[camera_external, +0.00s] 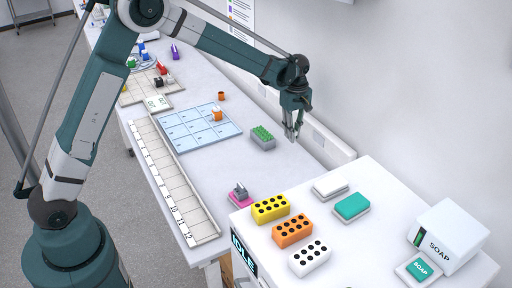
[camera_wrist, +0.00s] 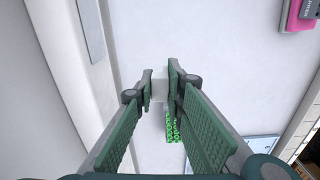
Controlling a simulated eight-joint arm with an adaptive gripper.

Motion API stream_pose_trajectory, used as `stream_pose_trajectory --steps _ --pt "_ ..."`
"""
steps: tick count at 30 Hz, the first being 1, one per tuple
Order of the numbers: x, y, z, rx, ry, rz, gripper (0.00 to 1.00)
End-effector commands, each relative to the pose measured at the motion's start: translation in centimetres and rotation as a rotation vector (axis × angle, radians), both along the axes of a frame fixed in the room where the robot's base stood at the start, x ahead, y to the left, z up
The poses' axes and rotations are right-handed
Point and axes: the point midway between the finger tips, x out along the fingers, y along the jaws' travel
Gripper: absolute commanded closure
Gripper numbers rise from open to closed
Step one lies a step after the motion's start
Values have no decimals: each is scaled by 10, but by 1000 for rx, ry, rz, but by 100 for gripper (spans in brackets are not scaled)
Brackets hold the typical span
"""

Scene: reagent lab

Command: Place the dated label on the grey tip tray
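My gripper (camera_external: 291,136) hangs with its fingers down, just right of the grey tip tray (camera_external: 263,145) and above the bench. The tray holds green tips (camera_external: 262,132); in the wrist view the green tips (camera_wrist: 172,127) show below and partly behind the right finger. In the wrist view my gripper (camera_wrist: 160,78) has its fingertips close together on a small pale square piece (camera_wrist: 158,87), which looks like the dated label. No writing on it can be read. In the external view the label cannot be made out against the pale bench and wall.
A blue gridded mat (camera_external: 185,135) with an orange item (camera_external: 216,114) lies left of the tray. A pink pad (camera_external: 240,202) with a grey item stands nearer. Yellow (camera_external: 270,208), orange (camera_external: 292,231) and white blocks stand on the white cabinet. Bench around the tray is clear.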

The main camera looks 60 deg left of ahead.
Motion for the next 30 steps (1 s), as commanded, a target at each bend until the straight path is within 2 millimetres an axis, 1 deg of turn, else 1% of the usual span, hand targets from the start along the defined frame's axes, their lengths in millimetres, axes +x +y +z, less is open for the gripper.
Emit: stream_pose_trajectory --steps 1,9,12,15,18,21,24,30 --pt "-2 18 2 0 0 9 92" --pt "-16 101 16 0 1 36 92" --pt "-23 127 21 0 1 44 92" --pt "-28 148 25 0 1 51 92" --pt "-32 162 28 0 1 53 92" --pt "-35 171 30 0 1 57 92" --pt "-36 175 30 0 1 58 92" --pt "-36 176 31 0 1 57 92"
